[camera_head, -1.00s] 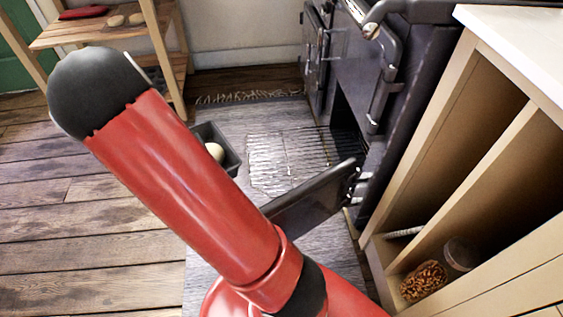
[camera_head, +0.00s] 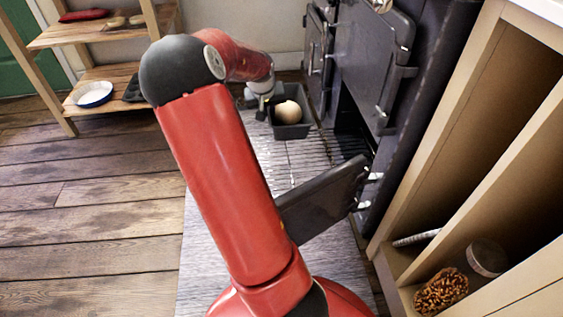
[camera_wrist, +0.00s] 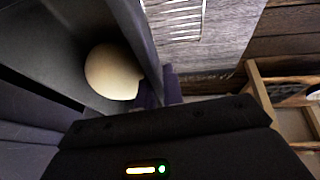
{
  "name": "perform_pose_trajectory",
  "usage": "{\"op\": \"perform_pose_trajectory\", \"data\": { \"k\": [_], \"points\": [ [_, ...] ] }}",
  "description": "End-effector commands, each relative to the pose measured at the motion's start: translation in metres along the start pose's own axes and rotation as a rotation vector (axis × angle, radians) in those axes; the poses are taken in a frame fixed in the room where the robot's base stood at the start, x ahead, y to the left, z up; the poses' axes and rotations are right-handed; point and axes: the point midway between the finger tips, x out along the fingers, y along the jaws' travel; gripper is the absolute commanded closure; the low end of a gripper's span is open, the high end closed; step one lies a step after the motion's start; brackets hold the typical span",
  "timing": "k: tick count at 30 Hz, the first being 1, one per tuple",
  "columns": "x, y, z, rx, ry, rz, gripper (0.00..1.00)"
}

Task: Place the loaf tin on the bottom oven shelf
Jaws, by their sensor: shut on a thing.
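The loaf tin (camera_head: 291,131) is dark grey and holds a pale round lump of dough (camera_head: 288,112). My gripper (camera_head: 262,100) is shut on the tin's left wall and holds it up near the oven. In the wrist view the tin's wall (camera_wrist: 138,45) runs between the fingers (camera_wrist: 160,92), with the dough (camera_wrist: 112,72) inside. The black oven (camera_head: 350,60) stands at the right, its lower door (camera_head: 325,200) swung open. A wire shelf (camera_head: 300,165) reaches out of the lower opening, below and in front of the tin. The oven's inside is mostly hidden.
A wooden rack (camera_head: 105,75) with a white dish (camera_head: 93,94) stands at the back left. A cream cabinet (camera_head: 430,150) with a jar (camera_head: 442,290) stands at the right. The wooden floor (camera_head: 80,200) at the left is clear.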

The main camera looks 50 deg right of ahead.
Motion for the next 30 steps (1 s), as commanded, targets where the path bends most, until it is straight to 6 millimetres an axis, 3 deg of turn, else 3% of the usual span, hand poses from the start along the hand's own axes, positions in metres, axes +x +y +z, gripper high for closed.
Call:
{"op": "perform_pose_trajectory", "data": {
  "k": [15,19,30],
  "points": [
    [0.110,-0.016,0.046,0.001,-0.001,0.003,1.00],
    [0.128,-0.020,0.053,0.000,0.001,0.002,1.00],
    [0.154,-0.024,0.064,0.001,0.001,0.002,1.00]
  ]
}}
